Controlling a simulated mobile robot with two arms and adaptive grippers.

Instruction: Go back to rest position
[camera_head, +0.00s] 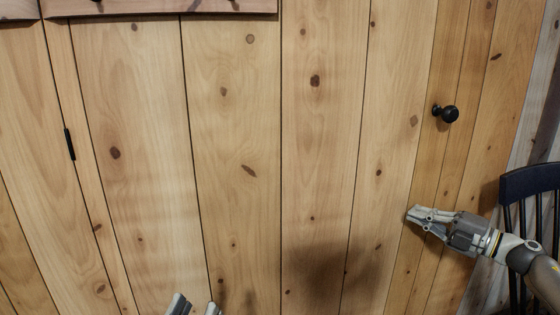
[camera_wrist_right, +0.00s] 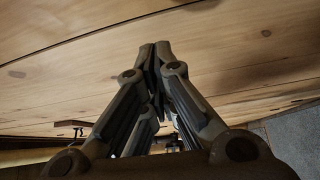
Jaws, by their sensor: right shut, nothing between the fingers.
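My right gripper (camera_head: 412,214) is in front of the planked pine door (camera_head: 235,160), below and left of the black knob (camera_head: 448,113). Its fingers are shut with nothing between them. In the right wrist view its fingertips (camera_wrist_right: 154,48) meet in front of the wood planks. My left gripper (camera_head: 195,307) shows only its two fingertips at the bottom edge of the head view. The tips are apart, with nothing seen between them; the rest of it is out of frame.
A dark spindle-backed chair (camera_head: 530,181) stands at the right edge, close to my right arm. A wooden rail (camera_head: 160,7) with dark pegs runs along the top left. A black hinge (camera_head: 70,144) is at the left. The space around the knob is clear.

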